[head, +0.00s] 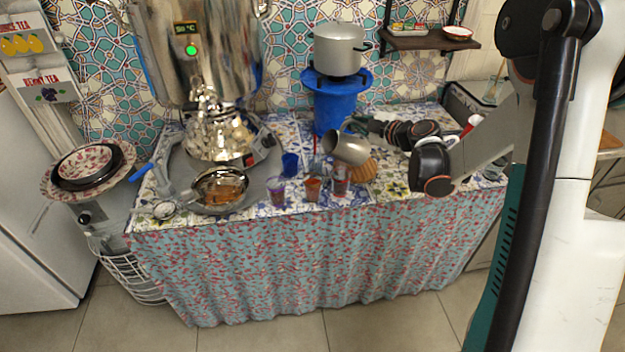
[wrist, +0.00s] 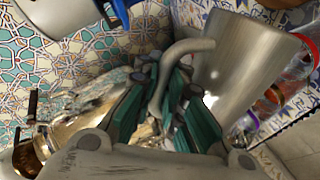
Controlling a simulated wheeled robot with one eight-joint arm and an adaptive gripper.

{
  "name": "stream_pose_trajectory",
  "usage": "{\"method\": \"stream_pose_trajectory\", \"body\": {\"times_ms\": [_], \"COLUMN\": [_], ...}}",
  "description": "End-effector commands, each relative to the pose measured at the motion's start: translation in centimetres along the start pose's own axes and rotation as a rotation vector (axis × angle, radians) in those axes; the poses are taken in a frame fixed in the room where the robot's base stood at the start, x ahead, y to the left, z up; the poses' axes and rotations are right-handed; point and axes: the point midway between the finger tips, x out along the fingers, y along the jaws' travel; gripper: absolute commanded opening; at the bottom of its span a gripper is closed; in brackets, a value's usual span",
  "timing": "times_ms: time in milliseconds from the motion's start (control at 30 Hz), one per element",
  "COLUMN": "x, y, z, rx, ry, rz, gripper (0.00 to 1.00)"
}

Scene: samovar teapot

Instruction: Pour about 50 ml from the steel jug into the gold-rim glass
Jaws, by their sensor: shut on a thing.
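My gripper (wrist: 175,95) is shut on the curved handle of the steel jug (wrist: 245,65), which fills the right of the wrist view. In the head view the jug (head: 352,149) is held tilted above the right part of the table, its mouth toward the left. Below it stand small glasses: one with reddish content (head: 340,182) under the jug, an amber one (head: 312,188) to its left, and a purple-rimmed one (head: 277,192) further left. I cannot tell which has the gold rim. No stream of liquid shows. The jug's inside is hidden.
A blue cup (head: 290,164) stands behind the glasses. A blue stand (head: 338,105) bears a grey pot (head: 340,50) behind the jug. The table's front edge is close to the glasses.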

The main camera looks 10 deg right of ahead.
Motion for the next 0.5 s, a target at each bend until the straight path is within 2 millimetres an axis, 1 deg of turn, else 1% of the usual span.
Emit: {"method": "stream_pose_trajectory", "body": {"times_ms": [33,100,233,367,500], "x": [-0.2,-0.1,-0.1,-0.3,-0.3], "y": [0.6,0.4,0.5,0.8,1.0], "z": [0.9,1.9,3.5,3.5,4.2], "rx": [0.090,0.204,0.348,0.386,0.423], "ry": [0.032,0.077,0.135,0.153,0.167], "rz": [0.003,0.003,0.002,0.000,0.002], "gripper": [0.00,0.00,0.00,0.00,0.00]}}
